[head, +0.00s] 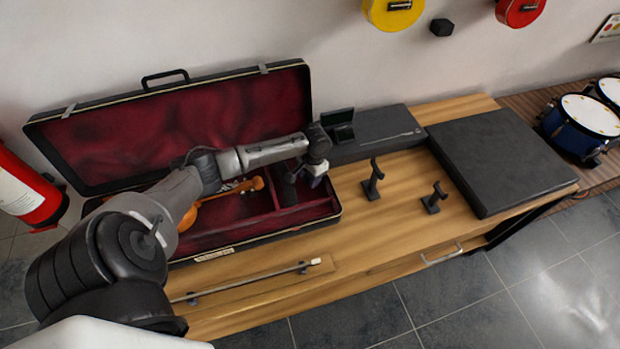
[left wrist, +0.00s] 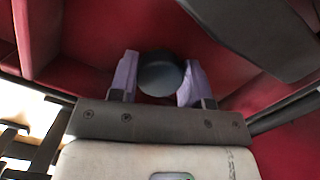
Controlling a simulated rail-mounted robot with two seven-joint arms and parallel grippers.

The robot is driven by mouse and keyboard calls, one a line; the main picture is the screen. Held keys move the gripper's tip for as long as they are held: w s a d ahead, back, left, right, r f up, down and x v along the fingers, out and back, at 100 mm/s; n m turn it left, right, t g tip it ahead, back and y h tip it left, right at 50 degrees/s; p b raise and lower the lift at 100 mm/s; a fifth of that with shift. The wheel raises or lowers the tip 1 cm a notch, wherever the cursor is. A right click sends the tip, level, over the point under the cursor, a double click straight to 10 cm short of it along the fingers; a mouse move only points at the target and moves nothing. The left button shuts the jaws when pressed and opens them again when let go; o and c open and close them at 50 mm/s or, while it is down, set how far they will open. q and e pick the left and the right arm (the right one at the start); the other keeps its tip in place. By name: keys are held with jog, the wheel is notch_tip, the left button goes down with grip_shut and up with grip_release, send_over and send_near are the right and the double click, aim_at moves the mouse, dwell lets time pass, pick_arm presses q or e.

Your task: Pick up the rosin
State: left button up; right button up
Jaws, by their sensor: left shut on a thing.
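My left gripper (head: 305,180) reaches over the right-hand compartment of the open instrument case (head: 120,202). In the left wrist view its two purple-grey fingers (left wrist: 158,82) are shut on a dark, round-topped thing, which I take to be the rosin (left wrist: 161,74). The red lining of the case lies around and beneath it in that view. In the head view the gripper hides the rosin, so I cannot tell whether it touches the case floor. My right gripper is not in view.
A violin (head: 255,184) lies in the case behind my left arm. A bow (head: 250,284) rests on the table in front. Two small black stands (head: 372,180) (head: 434,198) and a flat dark case (head: 500,160) are to the right. Bare wood lies between them.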

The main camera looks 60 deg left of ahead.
pick_arm(q)
jog(key=shift+r, duration=0.1)
jog(key=shift+r, duration=0.65)
jog(key=r+p, duration=0.1)
jog(key=d+r, duration=0.1)
jog(key=r, duration=0.1)
jog(key=shift+s+r+p, duration=0.1)
jog(key=shift+r+p, duration=0.15)
jog(key=shift+p, duration=0.15)
jog(key=s+d+r+p, duration=0.2)
jog(key=d+r, duration=0.4)
jog(key=d, duration=0.4)
jog(key=shift+s+d, duration=0.15)
jog(key=shift+s, duration=0.3)
